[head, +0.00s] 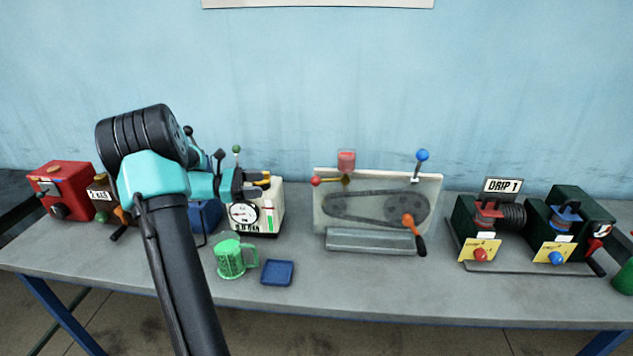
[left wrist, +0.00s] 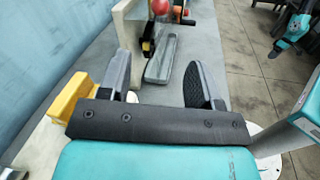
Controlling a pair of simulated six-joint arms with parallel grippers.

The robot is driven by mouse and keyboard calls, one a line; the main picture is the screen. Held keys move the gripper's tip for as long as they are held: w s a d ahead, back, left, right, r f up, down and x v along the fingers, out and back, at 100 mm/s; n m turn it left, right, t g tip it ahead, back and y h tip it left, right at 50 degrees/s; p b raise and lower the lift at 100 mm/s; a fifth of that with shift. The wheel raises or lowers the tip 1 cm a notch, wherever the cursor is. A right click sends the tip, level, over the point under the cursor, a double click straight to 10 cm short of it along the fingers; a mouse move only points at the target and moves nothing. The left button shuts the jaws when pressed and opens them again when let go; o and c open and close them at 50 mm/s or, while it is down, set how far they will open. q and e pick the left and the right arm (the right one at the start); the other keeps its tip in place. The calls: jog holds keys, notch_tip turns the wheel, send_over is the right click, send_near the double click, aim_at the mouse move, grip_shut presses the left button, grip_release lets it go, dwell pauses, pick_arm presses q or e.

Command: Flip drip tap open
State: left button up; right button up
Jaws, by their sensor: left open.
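The drip oiler is a red cup (head: 346,160) at the top of the upright chain panel (head: 322,222). A brass tap (head: 345,181) sits under the cup, and a lever ending in a red ball (head: 315,181) points left from it. My left gripper (head: 268,184) is open and empty, left of the red ball and apart from it, above the white gauge box. In the left wrist view its two fingers (left wrist: 160,85) are spread wide, and a red part (left wrist: 161,7) shows beyond them. Part of my right arm shows at the upper right there; its jaws cannot be made out.
The white gauge box (head: 272,215) stands just under my left gripper. A green mug (head: 231,260) and a blue tray (head: 278,272) lie in front. A blue-ball lever (head: 422,155) and an orange-handled crank (head: 413,226) are on the panel's right. Green machines (head: 568,205) stand further right.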

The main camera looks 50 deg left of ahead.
aim_at(316, 181)
pick_arm(q)
jog(key=x, duration=1.7)
jog(key=shift+w+d, duration=0.15)
jog(key=shift+d, duration=0.05)
grip_shut()
